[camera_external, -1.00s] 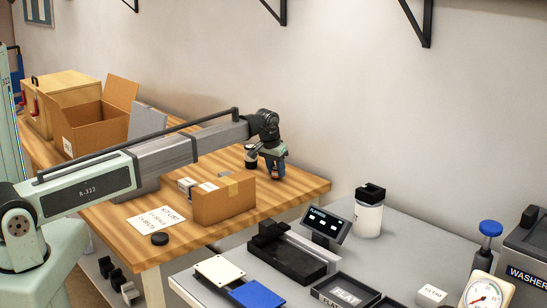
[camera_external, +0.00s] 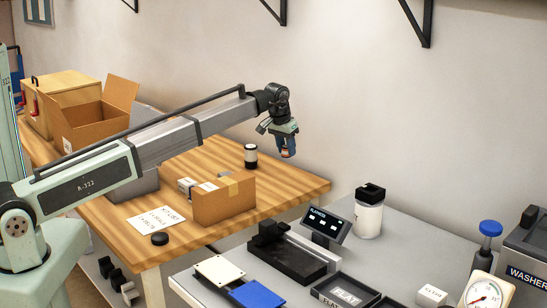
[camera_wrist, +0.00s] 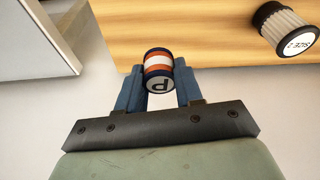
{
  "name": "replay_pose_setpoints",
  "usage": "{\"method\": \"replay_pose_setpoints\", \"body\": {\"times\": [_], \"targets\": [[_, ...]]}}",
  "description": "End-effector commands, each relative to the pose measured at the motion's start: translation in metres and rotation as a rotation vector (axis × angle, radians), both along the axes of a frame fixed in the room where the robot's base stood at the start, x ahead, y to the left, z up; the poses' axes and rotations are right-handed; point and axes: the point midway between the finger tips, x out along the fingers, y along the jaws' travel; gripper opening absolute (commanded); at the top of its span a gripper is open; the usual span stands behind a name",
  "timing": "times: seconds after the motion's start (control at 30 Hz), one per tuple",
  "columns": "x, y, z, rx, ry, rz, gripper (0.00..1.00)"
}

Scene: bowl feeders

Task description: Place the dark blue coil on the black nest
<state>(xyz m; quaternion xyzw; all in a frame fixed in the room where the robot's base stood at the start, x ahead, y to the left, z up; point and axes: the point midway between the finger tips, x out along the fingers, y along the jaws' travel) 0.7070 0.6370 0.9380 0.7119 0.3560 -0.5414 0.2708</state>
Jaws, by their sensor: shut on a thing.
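My gripper (camera_external: 288,150) is raised in the air near the right end of the wooden table in the external view. It is shut on a small cylinder banded in dark blue, orange and white, which I take for the coil. In the wrist view the coil (camera_wrist: 158,60) sits between the two blue fingers, its pale lettered end facing the camera. A black fixture (camera_external: 290,260) with a raised block lies on the grey table to the right, and may be the nest; I cannot tell for certain.
A white ribbed cylinder with black ends (camera_external: 251,157) stands on the wooden table (camera_external: 215,150). An open-topped cardboard box (camera_external: 225,200) is in front of it. A display (camera_external: 325,225), a white canister (camera_external: 368,219) and black trays (camera_external: 345,292) occupy the grey table.

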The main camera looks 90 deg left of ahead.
Motion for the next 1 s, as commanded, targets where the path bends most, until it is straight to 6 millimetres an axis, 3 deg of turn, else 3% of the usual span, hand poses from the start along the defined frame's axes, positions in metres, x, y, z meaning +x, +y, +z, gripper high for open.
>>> {"method": "replay_pose_setpoints", "body": {"times": [0.1, 0.6, 0.8, 1.0], "targets": [[0.037, -0.037, 0.011, 0.001, -0.002, -0.057, 0.05], [0.171, -0.201, 0.074, 0.002, -0.002, -0.286, 0.05], [0.215, -0.269, 0.105, 0.002, -0.002, -0.369, 0.05], [0.243, -0.317, 0.133, 0.002, -0.001, -0.415, 0.05]]}}
